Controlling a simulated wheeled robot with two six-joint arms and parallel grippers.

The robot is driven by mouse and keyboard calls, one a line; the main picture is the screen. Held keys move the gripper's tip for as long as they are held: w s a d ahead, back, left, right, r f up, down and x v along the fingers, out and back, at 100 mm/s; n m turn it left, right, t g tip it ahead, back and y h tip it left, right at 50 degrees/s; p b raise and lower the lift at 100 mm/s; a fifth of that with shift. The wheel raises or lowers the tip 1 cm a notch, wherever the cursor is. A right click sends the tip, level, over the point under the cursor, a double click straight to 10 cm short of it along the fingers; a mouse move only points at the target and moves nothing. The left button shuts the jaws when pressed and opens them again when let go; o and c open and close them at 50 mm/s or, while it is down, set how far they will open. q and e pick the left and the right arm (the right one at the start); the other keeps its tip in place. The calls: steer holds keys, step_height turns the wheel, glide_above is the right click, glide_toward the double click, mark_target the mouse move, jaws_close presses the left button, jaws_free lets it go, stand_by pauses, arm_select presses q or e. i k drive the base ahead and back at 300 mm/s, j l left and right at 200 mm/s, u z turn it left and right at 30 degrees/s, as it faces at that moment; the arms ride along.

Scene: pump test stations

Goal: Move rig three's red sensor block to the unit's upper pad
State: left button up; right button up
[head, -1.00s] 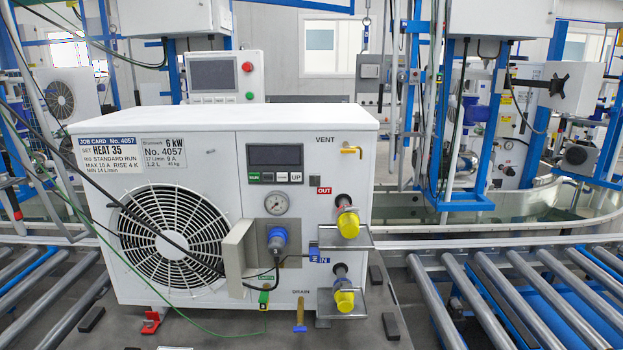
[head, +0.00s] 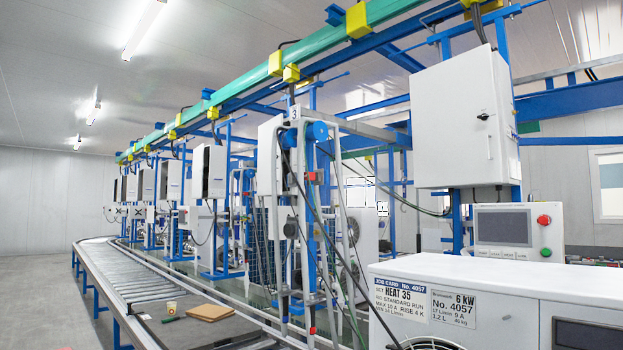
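Rig three (head: 307,230) stands in the middle of the head view, a blue frame with hanging hoses and a small "3" plate (head: 293,112) near its top. A small red part (head: 312,177) shows on the frame; it is too small to tell whether it is the sensor block. The white unit (head: 480,275) with job card No. 4057 is at the lower right, showing only its top and upper front. Its pipe connections and any pad there are outside the view. Neither gripper is in view.
A grey cabinet (head: 465,120) and a control panel (head: 505,229) stand behind the unit. The floor at far left is clear.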

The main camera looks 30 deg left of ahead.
mark_target(313, 177)
steer(key=i+j, duration=0.45)
steer(key=j, duration=0.2)
steer(key=i+j+u, duration=0.15)
steer(key=i+j, duration=0.25)
steer(key=j, duration=0.2)
steer(key=i+j, duration=0.5)
steer(key=k+j+u, duration=0.05)
steer(key=j, duration=0.05)
